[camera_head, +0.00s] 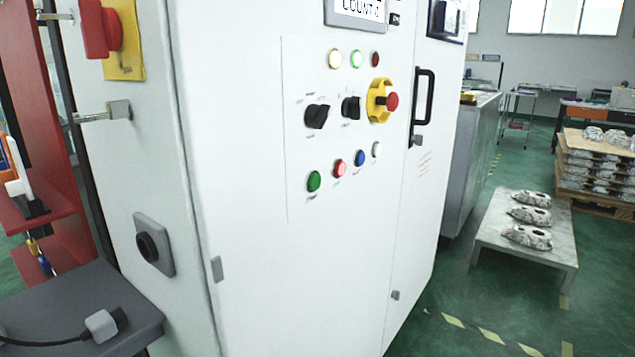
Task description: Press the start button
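A white control cabinet (250,200) fills the middle of the head view. Its front has a lower row of round buttons: a green button (314,181) at the left, then a red button (340,167), a blue button (360,158) and a white button (377,149). The small labels beside the buttons are too blurred to read, so I cannot read which one says start. Above them are two black rotary knobs, one of them at the left (317,116), and a red emergency stop (391,101) on a yellow ring. Neither of my grippers is in view.
A red switch (97,28) on a yellow plate and a black socket (147,246) are on the cabinet's side. A grey table (60,310) with a plug stands at lower left. A low table (490,225) with castings stands at right. Green floor is open at lower right.

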